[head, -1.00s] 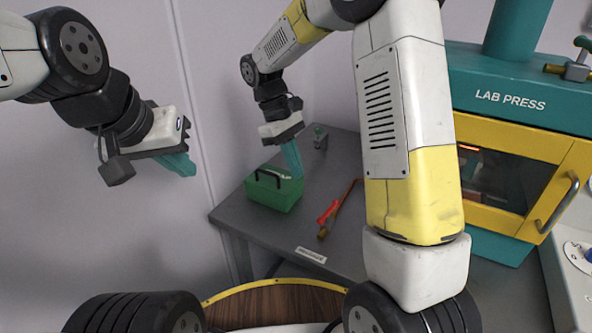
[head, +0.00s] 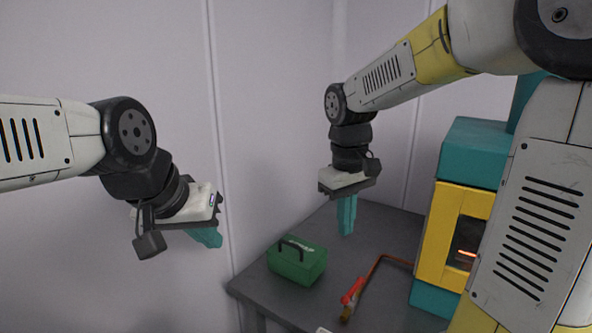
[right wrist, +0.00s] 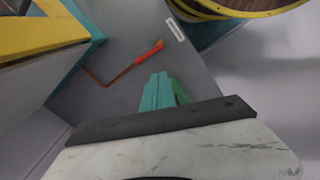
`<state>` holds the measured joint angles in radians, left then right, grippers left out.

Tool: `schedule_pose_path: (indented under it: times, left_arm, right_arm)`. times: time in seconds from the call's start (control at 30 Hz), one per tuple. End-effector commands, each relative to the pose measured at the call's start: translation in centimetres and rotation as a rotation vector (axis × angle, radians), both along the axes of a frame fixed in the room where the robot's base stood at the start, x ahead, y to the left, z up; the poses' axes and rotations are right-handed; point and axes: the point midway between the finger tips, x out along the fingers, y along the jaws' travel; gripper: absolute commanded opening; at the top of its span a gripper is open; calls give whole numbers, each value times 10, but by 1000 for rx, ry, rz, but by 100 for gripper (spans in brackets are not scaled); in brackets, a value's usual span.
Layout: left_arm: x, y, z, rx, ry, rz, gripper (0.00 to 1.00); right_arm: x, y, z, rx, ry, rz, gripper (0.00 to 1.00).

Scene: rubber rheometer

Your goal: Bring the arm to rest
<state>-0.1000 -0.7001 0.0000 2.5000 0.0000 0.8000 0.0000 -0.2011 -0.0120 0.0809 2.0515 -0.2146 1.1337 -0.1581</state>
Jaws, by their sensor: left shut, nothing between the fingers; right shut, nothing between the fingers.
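My right gripper (head: 347,215) is shut and empty. It hangs with its teal fingers pointing down over the grey table, behind and to the right of the green box in the head view. Its shut fingers also show in the right wrist view (right wrist: 160,92). My left gripper (head: 206,238) is shut and empty in front of the pale wall, left of the table, with its teal fingers tilted down to the right.
A green box (head: 297,262) with a dark handle stands on the grey table (head: 385,225). A red-handled tool (head: 353,290) lies to its right. A teal and yellow press (head: 438,240) stands at the right, partly hidden by my right arm.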

Motion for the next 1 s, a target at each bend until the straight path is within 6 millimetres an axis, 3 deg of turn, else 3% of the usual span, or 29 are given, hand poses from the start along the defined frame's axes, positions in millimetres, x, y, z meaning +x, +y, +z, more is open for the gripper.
schedule_pose_path:
  times: [0.2, 0.5, 0.57, 0.73, 0.87, 1.0]
  left_arm:
    - [0, 0, 0, 0, 0, 0, 0]
    - [0, 0, 0, 0, 0, 0, 0]
    - [0, 0, 0, 0, 0, 0, 0]
    - [0, 0, 0, 0, 0, 0, 0]
    - [0, 0, 0, 0, 0, 0, 0]
    - [0, 0, 0, 0, 0, 0, 0]
  right_arm:
    - [-52, -23, 29, 152, -211, -204, 0]
    - [-99, -35, 38, 328, -422, -411, 0]
    - [-103, -35, 38, 346, -442, -430, 0]
    - [-107, -36, 38, 365, -462, -452, 31]
    - [-101, -36, 36, 365, -430, -475, 33]
    - [-81, -36, 25, 360, -310, -568, 33]
